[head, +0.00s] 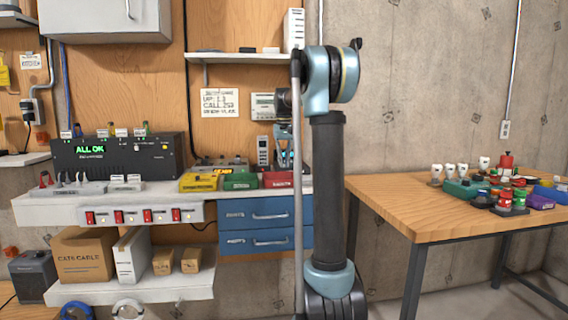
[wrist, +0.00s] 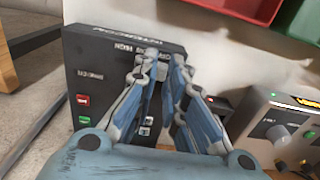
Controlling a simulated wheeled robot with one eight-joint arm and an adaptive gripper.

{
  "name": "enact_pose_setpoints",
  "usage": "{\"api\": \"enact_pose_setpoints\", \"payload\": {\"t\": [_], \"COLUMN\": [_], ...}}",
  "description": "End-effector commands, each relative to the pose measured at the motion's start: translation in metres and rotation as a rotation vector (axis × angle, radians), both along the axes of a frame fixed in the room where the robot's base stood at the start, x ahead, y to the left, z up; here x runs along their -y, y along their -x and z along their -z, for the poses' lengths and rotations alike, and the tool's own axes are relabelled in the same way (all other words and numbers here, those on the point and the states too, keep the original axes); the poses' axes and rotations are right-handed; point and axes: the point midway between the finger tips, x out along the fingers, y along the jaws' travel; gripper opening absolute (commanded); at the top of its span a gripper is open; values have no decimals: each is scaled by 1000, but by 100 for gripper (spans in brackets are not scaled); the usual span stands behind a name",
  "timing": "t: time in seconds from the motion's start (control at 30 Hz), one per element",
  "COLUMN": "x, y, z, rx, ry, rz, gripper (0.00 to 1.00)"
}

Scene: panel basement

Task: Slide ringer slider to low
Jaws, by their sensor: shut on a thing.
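A dark box (wrist: 95,65) with upside-down lettering that appears to read INTERCOM fills the left and middle of the wrist view. Small lettering that looks like HIGH (wrist: 127,48) shows just left of the fingertips. My gripper (wrist: 164,60) is at the upper middle of its face, with the fingers shut on the ringer slider. The slider's knob and most of its track are hidden by the fingers, so its exact position cannot be told. In the head view my arm hides most of the gripper and the box.
The box also carries a red switch (wrist: 83,99) and a green one (wrist: 84,120). A pale unit with a grey knob (wrist: 278,134) stands close on the right. Red (wrist: 248,8) and green bins sit above. A wooden table (head: 455,208) with clutter stands right in the head view.

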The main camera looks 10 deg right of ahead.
Motion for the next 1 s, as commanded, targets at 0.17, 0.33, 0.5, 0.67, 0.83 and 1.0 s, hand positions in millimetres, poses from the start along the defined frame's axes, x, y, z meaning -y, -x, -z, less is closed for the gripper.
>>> {"api": "enact_pose_setpoints", "payload": {"t": [0.17, 0.33, 0.5, 0.67, 0.83, 1.0], "x": [14, 22, 22, 22, 22, 22], "y": [0, 0, 0, 0, 0, 0], "z": [0, 0, 0, 0, 0, -2], "rx": [0, 0, 0, 0, 0, 0], "ry": [0, 0, 0, 0, 0, 0], "rz": [2, 1, 0, 0, 0, 0], "gripper": [0, 0, 0, 32, 32, 32]}}
